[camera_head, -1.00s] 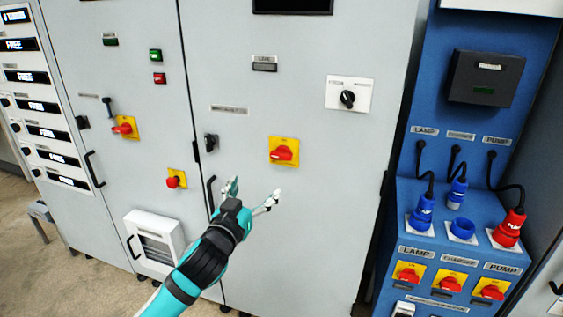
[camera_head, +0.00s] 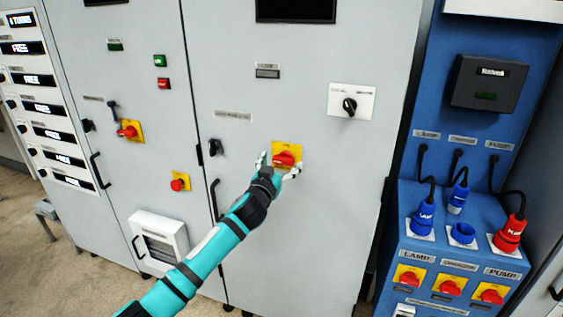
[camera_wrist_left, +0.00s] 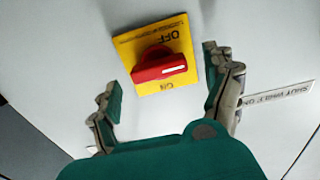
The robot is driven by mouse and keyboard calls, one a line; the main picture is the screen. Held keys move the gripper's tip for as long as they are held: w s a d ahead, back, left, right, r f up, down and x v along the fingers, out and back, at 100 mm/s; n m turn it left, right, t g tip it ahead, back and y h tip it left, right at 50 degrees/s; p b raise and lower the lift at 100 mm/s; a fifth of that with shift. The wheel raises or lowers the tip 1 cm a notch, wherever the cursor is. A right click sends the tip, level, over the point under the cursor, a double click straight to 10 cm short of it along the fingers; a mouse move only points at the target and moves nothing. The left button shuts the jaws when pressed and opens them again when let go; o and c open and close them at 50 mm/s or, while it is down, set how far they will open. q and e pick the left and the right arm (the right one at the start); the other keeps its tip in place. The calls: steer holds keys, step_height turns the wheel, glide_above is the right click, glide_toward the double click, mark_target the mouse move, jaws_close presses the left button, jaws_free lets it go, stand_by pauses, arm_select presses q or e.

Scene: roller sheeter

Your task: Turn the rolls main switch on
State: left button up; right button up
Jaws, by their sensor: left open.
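A red rotary switch knob (camera_head: 284,159) sits on a yellow plate (camera_head: 289,147) on the grey cabinet door. In the left wrist view the red knob (camera_wrist_left: 160,67) lies across its yellow plate (camera_wrist_left: 128,47), which reads OFF and ON. The white mark on the knob points sideways, toward the right of the picture. My left gripper (camera_head: 280,164) is open, with its fingers on either side of the knob. In the left wrist view the left gripper's fingertips (camera_wrist_left: 163,68) stand apart from the knob, with a gap on both sides. My right gripper is not in view.
A black rotary selector (camera_head: 349,106) sits above right. A blue panel (camera_head: 410,195) with plugs stands at right. The door around the switch is mostly flat.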

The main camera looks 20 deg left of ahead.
arm_select(q)
steer(key=shift+w, duration=0.45)
steer(key=c, duration=1.2)
